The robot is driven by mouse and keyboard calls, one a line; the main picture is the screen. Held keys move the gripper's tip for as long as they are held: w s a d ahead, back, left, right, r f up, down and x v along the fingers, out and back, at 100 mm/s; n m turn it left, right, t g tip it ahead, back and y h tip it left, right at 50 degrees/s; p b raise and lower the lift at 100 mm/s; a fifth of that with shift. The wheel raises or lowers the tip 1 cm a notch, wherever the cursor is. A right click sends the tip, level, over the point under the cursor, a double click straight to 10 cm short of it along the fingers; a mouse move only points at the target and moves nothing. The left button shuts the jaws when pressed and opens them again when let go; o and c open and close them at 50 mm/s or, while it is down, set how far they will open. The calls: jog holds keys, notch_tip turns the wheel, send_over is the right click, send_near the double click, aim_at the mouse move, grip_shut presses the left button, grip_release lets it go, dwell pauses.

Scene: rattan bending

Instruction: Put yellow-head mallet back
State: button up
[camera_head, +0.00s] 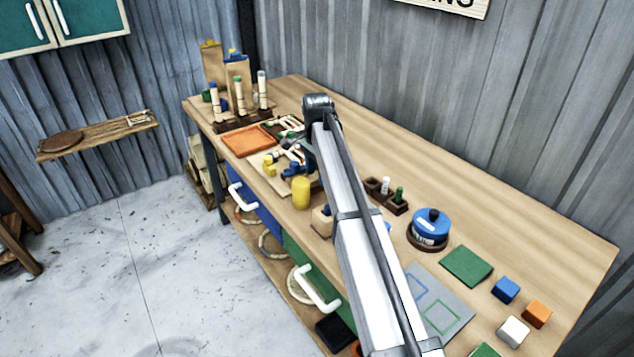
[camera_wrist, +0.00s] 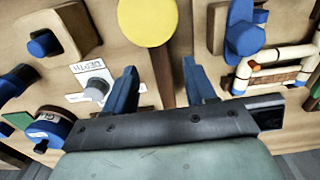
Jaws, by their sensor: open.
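The yellow-head mallet shows in the wrist view as a round yellow head (camera_wrist: 148,20) at the top with a brown handle (camera_wrist: 163,78) running down from it. In the head view its yellow head (camera_head: 301,192) stands near the front edge of the bench; my arm covers the area to its right. My gripper (camera_wrist: 160,67) is open, its blue fingers on either side of the handle. I see a gap between each finger and the handle. Whether the fingertips reach down to handle height is unclear.
A wooden block with a blue knob (camera_wrist: 41,44) lies left of the mallet, and a jig with blue clamps (camera_wrist: 243,38) lies right. The blue glue pot (camera_head: 431,224), green mat (camera_head: 467,266) and colored cubes are further along the bench (camera_head: 520,225). An orange tray (camera_head: 247,140) is at the far end.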

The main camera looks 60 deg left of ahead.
aim_at(317, 182)
notch_tip(317, 182, up, 7)
jog(key=shift+f, duration=0.2)
dwell(0.3)
